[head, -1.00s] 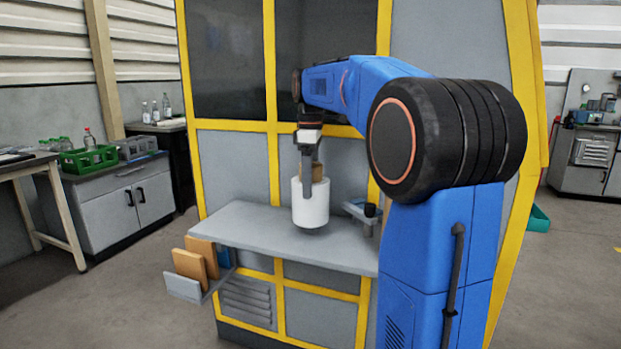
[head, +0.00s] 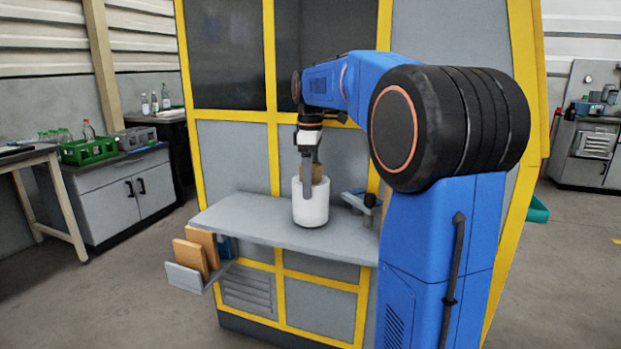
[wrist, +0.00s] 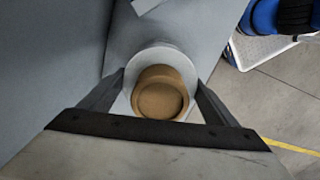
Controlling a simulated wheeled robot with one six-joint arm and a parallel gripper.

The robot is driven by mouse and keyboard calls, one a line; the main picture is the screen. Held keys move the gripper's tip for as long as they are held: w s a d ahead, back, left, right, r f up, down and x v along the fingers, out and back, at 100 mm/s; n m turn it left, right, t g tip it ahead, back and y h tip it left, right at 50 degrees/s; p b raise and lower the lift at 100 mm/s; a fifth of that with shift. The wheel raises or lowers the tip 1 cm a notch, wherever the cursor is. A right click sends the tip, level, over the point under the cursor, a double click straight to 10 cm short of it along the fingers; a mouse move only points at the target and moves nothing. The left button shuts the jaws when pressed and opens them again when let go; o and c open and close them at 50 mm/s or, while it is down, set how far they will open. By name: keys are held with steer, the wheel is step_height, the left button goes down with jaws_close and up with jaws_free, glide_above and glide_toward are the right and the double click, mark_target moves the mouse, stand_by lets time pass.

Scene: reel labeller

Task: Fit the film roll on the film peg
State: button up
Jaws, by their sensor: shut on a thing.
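The film roll (head: 314,209) is a white upright cylinder with a brown core that stands out of its top. My gripper (head: 308,184) is shut on it from above, with one finger down its near side in the head view. In the wrist view the roll (wrist: 142,61) and its hollow brown core sit between the two fingers of my gripper (wrist: 160,84). The roll is at or just above the grey shelf (head: 250,222); I cannot tell if it touches. I cannot make out the film peg; the roll may hide it.
A grey bracket with a black knob (head: 369,200) stands on the shelf just right of the roll. The yellow-framed machine (head: 235,160) rises behind. A small tray (head: 187,278) with brown boards hangs at the shelf's left end. The shelf's left part is clear.

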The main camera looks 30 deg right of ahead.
steer(key=shift+f, duration=0.1)
stand_by(0.3)
steer(key=o, duration=1.7)
steer(key=shift+c, duration=0.2)
step_height(320, 180, up, 17)
steer(key=shift+r, duration=0.2)
steer(key=shift+s+a, duration=0.1)
steer(key=s+a+f+m+t, duration=0.2)
steer(key=s+a+f+m, duration=0.3)
steer(key=s+a+f, duration=0.65)
steer(key=s+a+f+m+t, duration=0.1)
steer(key=s+a+f+m, duration=0.1)
steer(key=s+f, duration=0.7)
steer(key=s+a+f+m+t, duration=0.1)
steer(key=s+a+f+m, duration=0.1)
steer(key=s+f, duration=0.7)
step_height(320, 180, down, 5)
steer(key=shift+s+m+t, duration=0.3)
steer(key=shift+m+t, duration=0.1)
